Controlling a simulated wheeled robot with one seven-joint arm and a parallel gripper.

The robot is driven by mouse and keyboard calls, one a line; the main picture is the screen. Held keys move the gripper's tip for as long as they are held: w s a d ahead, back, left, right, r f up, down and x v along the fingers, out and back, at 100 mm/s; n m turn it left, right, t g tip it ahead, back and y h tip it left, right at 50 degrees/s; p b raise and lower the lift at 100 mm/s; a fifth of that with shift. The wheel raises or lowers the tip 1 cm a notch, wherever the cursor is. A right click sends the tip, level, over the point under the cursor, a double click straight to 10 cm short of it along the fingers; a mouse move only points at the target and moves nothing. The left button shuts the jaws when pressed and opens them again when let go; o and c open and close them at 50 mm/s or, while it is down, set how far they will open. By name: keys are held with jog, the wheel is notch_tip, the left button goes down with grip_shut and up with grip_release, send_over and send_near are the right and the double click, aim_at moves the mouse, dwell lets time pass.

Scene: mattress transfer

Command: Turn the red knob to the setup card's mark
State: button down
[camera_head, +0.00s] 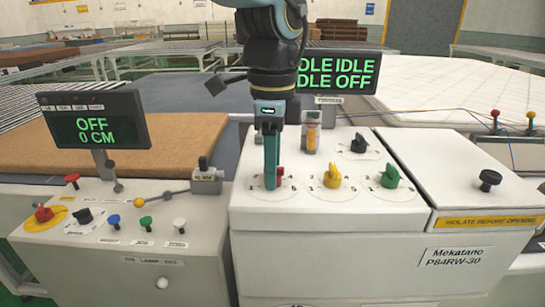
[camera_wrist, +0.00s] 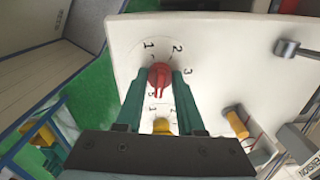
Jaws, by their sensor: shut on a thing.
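The red knob (camera_head: 281,171) is the leftmost of the front row of knobs on the white control box. In the wrist view the red knob (camera_wrist: 159,76) sits between my two green fingertips on a round dial with printed numbers, 1, 2 and 3 among them. Its narrow part seems to point down in that view. My gripper (camera_head: 270,184) is shut on the knob from above and hides part of it in the head view. My gripper (camera_wrist: 160,84) also hides part of the dial. I cannot make out a setup card.
A yellow knob (camera_head: 332,177) and a green knob (camera_head: 390,176) stand right of the red one, with a black knob (camera_head: 359,144) behind. An orange-topped cylinder (camera_head: 311,138) stands close behind my gripper. A display (camera_head: 95,120) reads OFF, 0 CM.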

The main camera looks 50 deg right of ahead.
jog(key=shift+r+m+p, duration=0.1)
jog(key=shift+m+p, duration=0.45)
jog(key=shift+m, duration=0.55)
jog(key=c, duration=0.5)
grip_release()
notch_tip(320, 180, up, 11)
jog(key=shift+f+b, duration=0.2)
jog(key=shift+b, duration=0.85)
